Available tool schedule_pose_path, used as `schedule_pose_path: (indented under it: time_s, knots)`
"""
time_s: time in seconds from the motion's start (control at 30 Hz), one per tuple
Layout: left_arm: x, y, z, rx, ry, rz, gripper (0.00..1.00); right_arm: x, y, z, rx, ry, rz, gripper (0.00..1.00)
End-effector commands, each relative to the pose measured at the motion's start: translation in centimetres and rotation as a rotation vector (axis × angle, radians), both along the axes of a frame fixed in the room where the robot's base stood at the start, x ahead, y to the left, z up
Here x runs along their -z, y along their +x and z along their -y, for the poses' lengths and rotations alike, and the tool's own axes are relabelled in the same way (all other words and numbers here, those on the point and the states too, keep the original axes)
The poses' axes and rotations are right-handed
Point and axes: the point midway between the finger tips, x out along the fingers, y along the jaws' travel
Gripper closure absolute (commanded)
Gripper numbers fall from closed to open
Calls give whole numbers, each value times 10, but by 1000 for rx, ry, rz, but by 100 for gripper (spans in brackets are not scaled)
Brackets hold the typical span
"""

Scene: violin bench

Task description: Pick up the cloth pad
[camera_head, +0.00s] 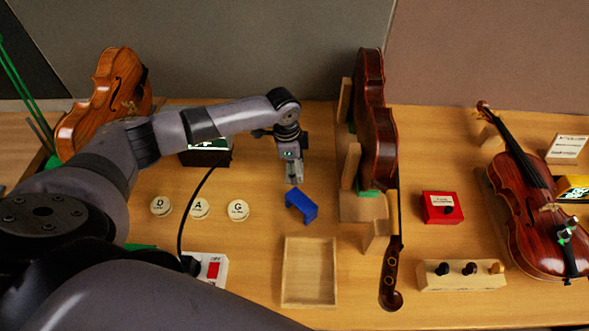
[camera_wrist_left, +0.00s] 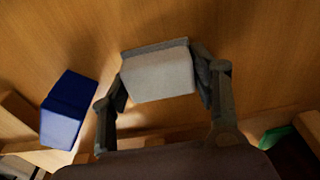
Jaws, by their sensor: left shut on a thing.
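The cloth pad (camera_wrist_left: 160,76) is a light grey block with a darker grey edge, seen in the left wrist view between the two fingers of my left gripper (camera_wrist_left: 162,92). The left gripper is shut on it. In the head view my left gripper (camera_head: 294,174) points down over the bench, just above and left of a blue bracket. The pad is small there and partly hidden by the fingers. I cannot tell whether it touches the bench. My right gripper is not in view.
A shallow wooden tray (camera_head: 309,238) lies nearer me. Labelled round discs (camera_head: 199,208) sit left, a red box (camera_head: 441,208) right. A black cable crosses the bench.

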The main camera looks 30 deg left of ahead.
Motion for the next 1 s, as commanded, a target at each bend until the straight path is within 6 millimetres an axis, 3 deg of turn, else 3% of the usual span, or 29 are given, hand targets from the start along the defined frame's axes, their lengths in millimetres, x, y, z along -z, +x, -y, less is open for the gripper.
schedule_pose_path:
  time_s: [0.2, 0.47, 0.63, 0.77, 1.0]
  knots:
    - [0, 0, 0, 0, 0, 0, 68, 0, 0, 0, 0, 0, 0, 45]
    - [-2, 0, 0, 0, 0, 1, 69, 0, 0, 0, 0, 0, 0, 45]
    - [-14, 1, 0, 0, -1, 3, 69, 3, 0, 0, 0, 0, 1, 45]
    - [-35, 1, 0, 1, 0, 5, 69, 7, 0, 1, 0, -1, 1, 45]
    - [-101, 2, 0, 0, -1, 8, 69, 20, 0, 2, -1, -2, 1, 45]
